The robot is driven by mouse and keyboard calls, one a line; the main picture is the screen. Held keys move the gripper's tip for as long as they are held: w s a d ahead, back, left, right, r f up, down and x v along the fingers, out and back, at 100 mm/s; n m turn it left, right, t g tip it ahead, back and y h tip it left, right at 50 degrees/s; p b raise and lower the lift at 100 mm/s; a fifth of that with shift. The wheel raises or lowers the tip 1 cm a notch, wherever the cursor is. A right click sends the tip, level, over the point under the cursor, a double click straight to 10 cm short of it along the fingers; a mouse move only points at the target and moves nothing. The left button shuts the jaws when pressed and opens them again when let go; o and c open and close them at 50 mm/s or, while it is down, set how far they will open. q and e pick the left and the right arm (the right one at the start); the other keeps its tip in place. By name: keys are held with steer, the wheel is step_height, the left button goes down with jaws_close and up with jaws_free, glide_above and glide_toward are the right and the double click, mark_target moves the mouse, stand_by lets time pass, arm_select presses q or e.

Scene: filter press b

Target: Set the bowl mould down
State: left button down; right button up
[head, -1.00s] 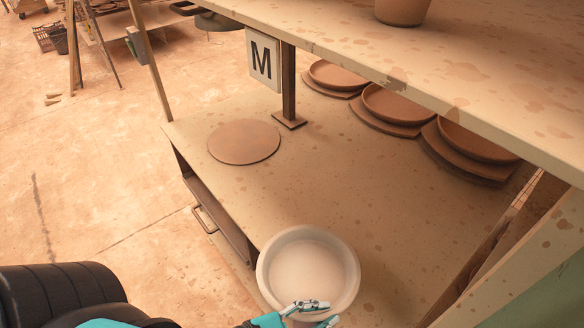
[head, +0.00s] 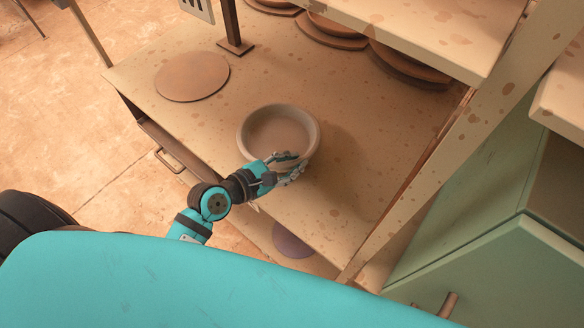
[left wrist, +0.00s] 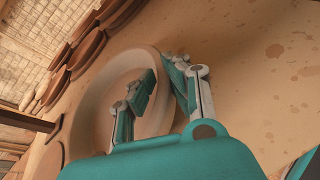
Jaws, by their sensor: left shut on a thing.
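The bowl mould (head: 270,128) is a round, pale, empty bowl with a thick rim, upright over the tabletop (head: 240,93). I cannot tell whether its base touches the table. My left gripper (head: 286,167) is shut on its near right rim. In the left wrist view, the fingers (left wrist: 162,82) sit on either side of the wall of the mould (left wrist: 92,104). The fingers hide a small part of the rim. My right gripper is not in view.
A flat brown round board (head: 192,77) lies at the back left, near a post (head: 231,27). Stacked clay dishes (head: 408,66) stand at the back under an upper shelf (head: 440,28). A green cabinet (head: 490,255) stands at the right. Tabletop around the mould is bare.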

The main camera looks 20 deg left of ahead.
arm_select(q)
step_height(320, 180, down, 3)
steer(key=shift+r, duration=0.15)
steer(key=shift+f, duration=0.35)
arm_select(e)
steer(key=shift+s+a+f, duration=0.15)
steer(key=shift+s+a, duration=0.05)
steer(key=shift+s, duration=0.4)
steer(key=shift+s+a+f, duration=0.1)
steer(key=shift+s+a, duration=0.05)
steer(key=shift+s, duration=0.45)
arm_select(q)
steer(key=c, duration=1.4)
jaws_free()
steer(key=shift+s+f, duration=0.1)
steer(key=shift+c, duration=0.2)
steer(key=shift+o, duration=0.5)
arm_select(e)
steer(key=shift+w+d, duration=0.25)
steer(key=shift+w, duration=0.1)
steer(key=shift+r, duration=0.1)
arm_select(q)
steer(key=b+v, duration=0.2)
steer(key=v, duration=1)
steer(key=shift+b, duration=0.4)
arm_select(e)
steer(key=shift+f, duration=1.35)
